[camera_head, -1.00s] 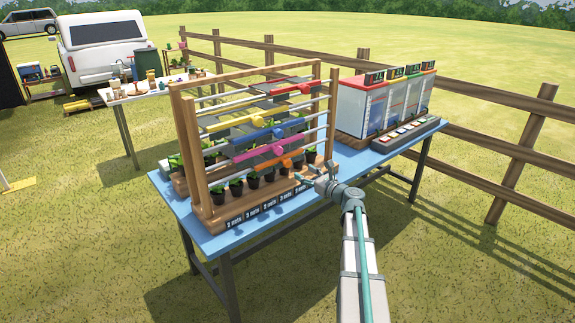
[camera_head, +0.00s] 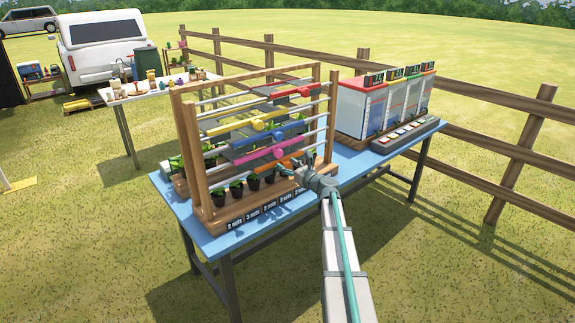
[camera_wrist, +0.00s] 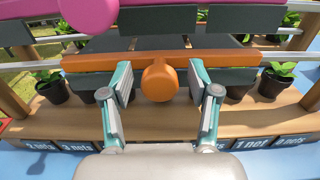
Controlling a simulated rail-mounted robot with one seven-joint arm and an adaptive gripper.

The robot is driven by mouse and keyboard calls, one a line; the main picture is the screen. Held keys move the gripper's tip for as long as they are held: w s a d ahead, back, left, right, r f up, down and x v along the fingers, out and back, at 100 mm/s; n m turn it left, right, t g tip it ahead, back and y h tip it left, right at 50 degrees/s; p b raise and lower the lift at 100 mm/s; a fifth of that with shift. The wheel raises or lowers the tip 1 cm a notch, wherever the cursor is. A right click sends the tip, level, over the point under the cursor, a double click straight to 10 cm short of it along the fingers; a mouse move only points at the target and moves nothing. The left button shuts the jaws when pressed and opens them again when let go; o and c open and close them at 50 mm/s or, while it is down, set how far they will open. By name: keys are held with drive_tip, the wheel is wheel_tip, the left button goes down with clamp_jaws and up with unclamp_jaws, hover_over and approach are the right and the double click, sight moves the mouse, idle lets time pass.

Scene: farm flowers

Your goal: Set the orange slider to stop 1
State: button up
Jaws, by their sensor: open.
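The orange slider (camera_wrist: 85,62) is a bar on the lowest rail of a wooden frame (camera_head: 186,160), with a round orange knob (camera_wrist: 160,80) at its middle. It also shows in the head view (camera_head: 293,159), partly hidden by my gripper. My gripper (camera_wrist: 160,82) is open, with one finger on each side of the knob. Small gaps show between the fingers and the knob. In the head view, my gripper (camera_head: 286,169) is at the front of the frame, low down.
Above are the pink slider (camera_head: 256,155), blue slider (camera_head: 255,137), yellow slider (camera_head: 240,127) and red slider (camera_head: 297,92). Potted plants (camera_wrist: 50,86) stand close behind the fingers on the wooden base. Labels (camera_head: 268,210) line its front. A box with displays (camera_head: 365,105) stands to the right.

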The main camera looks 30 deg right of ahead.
drive_tip(key=shift+w, duration=0.1)
clamp_jaws()
idle(0.3)
drive_tip(key=shift+a, duration=0.1)
